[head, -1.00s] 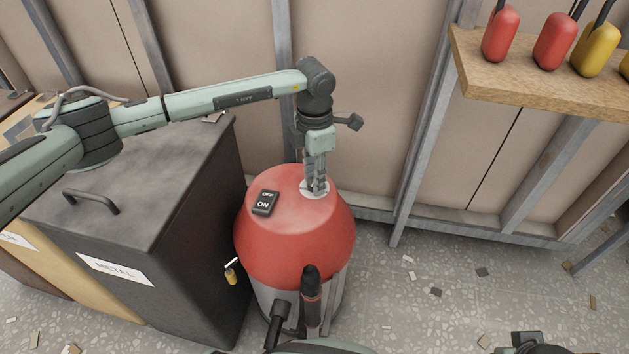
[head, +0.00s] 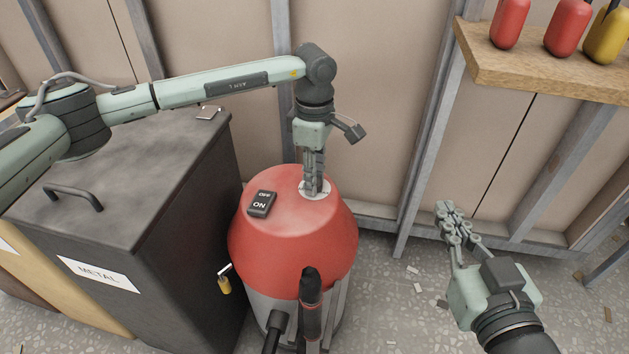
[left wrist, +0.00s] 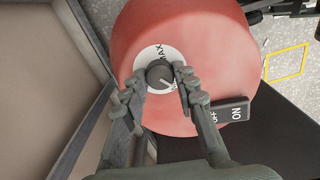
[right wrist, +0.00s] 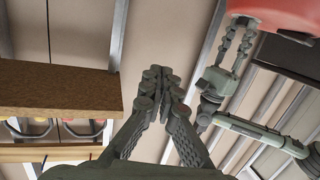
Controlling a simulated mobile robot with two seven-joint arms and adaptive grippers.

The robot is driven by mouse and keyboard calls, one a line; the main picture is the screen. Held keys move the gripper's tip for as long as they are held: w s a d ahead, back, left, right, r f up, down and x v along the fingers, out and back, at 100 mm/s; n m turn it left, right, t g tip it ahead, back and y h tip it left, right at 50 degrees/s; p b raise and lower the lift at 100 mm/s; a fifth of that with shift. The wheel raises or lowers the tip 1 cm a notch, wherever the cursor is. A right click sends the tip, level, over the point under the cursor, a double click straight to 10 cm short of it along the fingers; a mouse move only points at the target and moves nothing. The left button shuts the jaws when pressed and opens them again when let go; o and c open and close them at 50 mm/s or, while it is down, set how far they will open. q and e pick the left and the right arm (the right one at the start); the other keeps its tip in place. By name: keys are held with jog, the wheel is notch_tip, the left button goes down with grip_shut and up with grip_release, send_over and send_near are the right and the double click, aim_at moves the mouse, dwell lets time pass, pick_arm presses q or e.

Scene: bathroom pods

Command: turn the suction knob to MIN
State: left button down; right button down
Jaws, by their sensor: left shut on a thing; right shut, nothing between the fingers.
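The suction knob (left wrist: 156,73) is a small dark grey knob on a white round dial (left wrist: 143,62) on top of the red vacuum (head: 292,240). "MAX" is printed on the dial; a MIN mark is not readable. A pale pointer line shows on the knob, on the side toward my gripper. My left gripper (head: 314,186) points down at the dial and is shut on the knob, its fingers on either side of it. In the head view the fingers hide the knob. My right gripper (head: 448,212) is shut and empty, held in the air right of the vacuum.
A black OFF/ON switch (head: 262,203) sits beside the dial. A dark METAL bin (head: 165,215) stands close on the left. The vacuum's black hose (head: 310,295) rises in front. A wooden shelf (head: 540,75) with red and yellow items is at upper right.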

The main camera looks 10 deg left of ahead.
pick_arm(q)
jog(key=shift+m+b, duration=0.35)
jog(key=shift+m, duration=0.55)
pick_arm(e)
jog(key=shift+s+a+r+t+y, duration=0.1)
jog(key=shift+a+r+t+y, duration=0.25)
jog(key=shift+r, duration=0.5)
jog(key=shift+s+a+r+t+y, duration=0.1)
jog(key=shift+a+r+t+y, duration=0.25)
jog(key=shift+r, duration=0.55)
jog(key=shift+s+a+r+t+y, duration=0.1)
jog(key=shift+a+r+t+y, duration=0.1)
jog(key=shift+a+r+t, duration=0.45)
jog(key=shift+d+r, duration=0.2)
jog(key=shift+d, duration=0.05)
pick_arm(q)
jog(key=c, duration=1.2)
grip_release()
notch_tip(320, 180, up, 12)
jog(key=shift+r, duration=0.1)
